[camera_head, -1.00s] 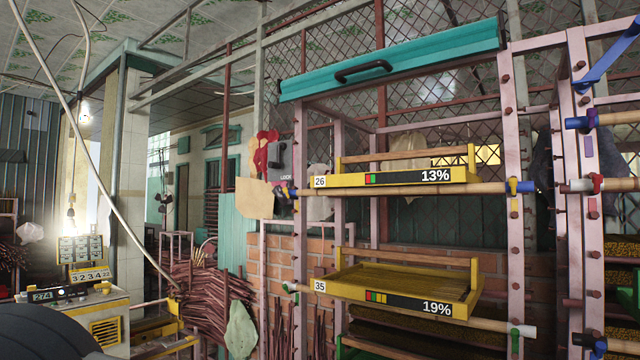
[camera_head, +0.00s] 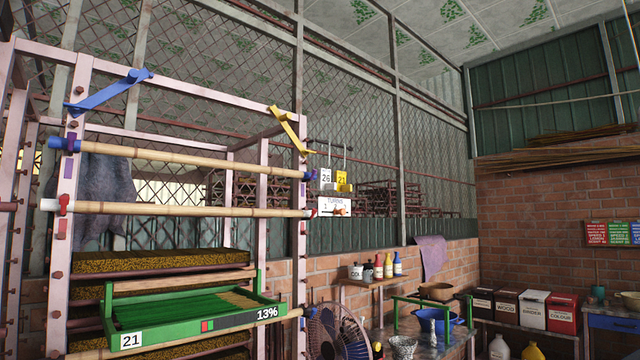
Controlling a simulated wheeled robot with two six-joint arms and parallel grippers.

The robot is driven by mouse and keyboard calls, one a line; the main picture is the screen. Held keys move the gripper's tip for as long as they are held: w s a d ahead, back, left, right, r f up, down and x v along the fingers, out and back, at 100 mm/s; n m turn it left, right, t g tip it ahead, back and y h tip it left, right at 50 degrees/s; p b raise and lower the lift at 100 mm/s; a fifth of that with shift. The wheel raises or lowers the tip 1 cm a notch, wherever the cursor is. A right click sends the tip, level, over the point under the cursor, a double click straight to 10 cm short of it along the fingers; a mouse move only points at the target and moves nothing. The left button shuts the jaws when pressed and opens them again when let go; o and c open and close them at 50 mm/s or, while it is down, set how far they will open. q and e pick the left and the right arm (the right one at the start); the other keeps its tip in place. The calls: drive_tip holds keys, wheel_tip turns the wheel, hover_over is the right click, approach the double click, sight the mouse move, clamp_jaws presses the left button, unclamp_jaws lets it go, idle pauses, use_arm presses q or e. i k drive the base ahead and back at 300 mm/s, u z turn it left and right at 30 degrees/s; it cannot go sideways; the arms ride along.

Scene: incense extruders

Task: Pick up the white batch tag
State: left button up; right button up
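A small white tag (camera_head: 326,178) marked 26 hangs at the right of the near pink rack, against the mesh wall. A yellow tag (camera_head: 343,179) marked 21 hangs just right of it. Both seem to hang from thin hooks above a white board (camera_head: 336,206) with small print headed TURNS. I cannot tell whether either tag touches anything else. Neither of my grippers is in view.
The pink rack (camera_head: 69,195) with bamboo bars fills the left side and holds a green tray (camera_head: 190,316) marked 21 and 13%. A fan (camera_head: 338,335) and a shelf with bottles (camera_head: 375,281) stand below the tags. Several labelled bins (camera_head: 533,311) stand at right.

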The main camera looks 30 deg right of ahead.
sight(324, 177)
drive_tip(key=z, duration=0.95)
